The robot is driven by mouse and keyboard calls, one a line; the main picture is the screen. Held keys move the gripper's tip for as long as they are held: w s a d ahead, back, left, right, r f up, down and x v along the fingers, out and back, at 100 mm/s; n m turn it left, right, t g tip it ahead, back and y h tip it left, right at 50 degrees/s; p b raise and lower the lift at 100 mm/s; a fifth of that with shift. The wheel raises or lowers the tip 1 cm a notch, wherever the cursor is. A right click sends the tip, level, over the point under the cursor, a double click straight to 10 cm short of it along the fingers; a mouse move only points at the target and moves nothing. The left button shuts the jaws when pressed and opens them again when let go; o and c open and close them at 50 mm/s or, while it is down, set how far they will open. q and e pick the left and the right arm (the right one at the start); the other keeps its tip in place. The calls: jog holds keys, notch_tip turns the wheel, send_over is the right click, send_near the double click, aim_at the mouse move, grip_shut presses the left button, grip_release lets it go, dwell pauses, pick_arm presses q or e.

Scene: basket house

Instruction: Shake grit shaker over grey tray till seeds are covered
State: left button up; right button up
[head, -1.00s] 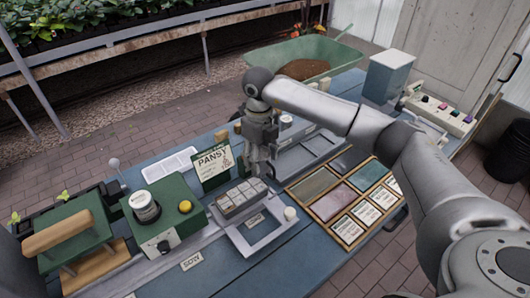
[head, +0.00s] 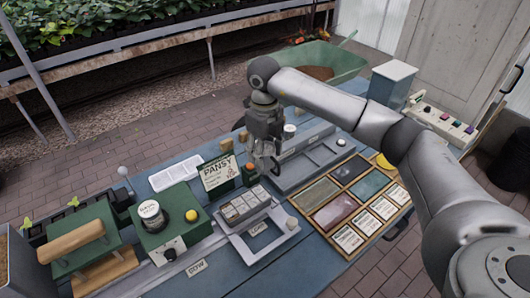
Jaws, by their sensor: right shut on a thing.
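The grey tray (head: 256,213) is a small block of square cells with pale contents, set in a light grey frame (head: 243,240) on the blue bench. My right gripper (head: 264,168) hangs pointing down just behind and right of the tray, apart from it. It is shut on what seems to be the grit shaker, which its fingers hide almost wholly. I cannot tell from this view how far the cell contents are covered. My left gripper is not in view.
A PANSY card (head: 218,173) stands left of the gripper, an orange-topped post (head: 249,176) close beside it. A green box (head: 166,228) with a labelled jar (head: 150,213) stands left. A wooden sorting rack (head: 331,243) lies right. A white-lidded jar (head: 289,131) is behind.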

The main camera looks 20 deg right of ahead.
jog(key=shift+f, duration=0.15)
dwell(0.3)
jog(key=shift+f+b, duration=2.2)
jog(key=shift+f, duration=0.7)
